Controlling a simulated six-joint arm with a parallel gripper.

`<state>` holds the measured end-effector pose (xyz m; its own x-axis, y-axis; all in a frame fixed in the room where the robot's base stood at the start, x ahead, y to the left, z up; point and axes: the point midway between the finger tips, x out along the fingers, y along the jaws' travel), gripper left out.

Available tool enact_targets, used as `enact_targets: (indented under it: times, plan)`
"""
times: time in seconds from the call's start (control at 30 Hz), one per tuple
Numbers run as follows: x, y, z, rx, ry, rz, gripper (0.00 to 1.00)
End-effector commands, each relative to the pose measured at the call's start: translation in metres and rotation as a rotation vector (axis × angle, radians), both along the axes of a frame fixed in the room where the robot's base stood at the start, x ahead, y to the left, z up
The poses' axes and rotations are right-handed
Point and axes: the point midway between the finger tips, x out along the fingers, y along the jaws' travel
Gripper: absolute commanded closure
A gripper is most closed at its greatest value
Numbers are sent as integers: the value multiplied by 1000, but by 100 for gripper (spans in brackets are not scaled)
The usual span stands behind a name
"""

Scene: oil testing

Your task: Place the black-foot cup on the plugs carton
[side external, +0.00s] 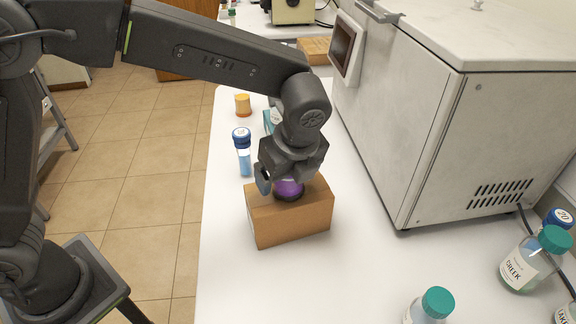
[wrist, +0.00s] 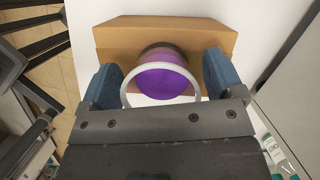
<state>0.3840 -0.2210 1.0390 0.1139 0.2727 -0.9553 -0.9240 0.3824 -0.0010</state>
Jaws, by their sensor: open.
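A purple cup with a dark foot (side external: 289,188) sits at the top of a brown carton (side external: 290,225) on the white bench. It also shows in the wrist view as a purple cup (wrist: 160,82) with a pale rim, in front of the carton (wrist: 110,36). My gripper (side external: 285,180) is right at the cup, above the carton. In the wrist view my gripper (wrist: 162,85) is open, with one blue-grey finger on each side of the cup. Part of the cup is hidden by my gripper in the side view. Any label on the carton is not readable.
A blue-capped tube (side external: 243,155) and a small amber-yellow jar (side external: 243,104) stand left behind the carton. A large white machine (side external: 430,130) stands to the right. Teal-capped bottles (side external: 433,305) stand at the front right. The bench (side external: 350,265) between is clear.

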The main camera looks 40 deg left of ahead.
Motion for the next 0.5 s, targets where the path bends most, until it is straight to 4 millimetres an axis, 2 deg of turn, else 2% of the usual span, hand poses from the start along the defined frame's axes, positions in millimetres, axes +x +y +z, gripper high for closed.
enact_targets:
  times: [0.17, 0.5]
  plan:
    - [-1, -5, 17, -3, -4, -1, 13]
    - [-9, -24, 85, -3, -5, -2, 13]
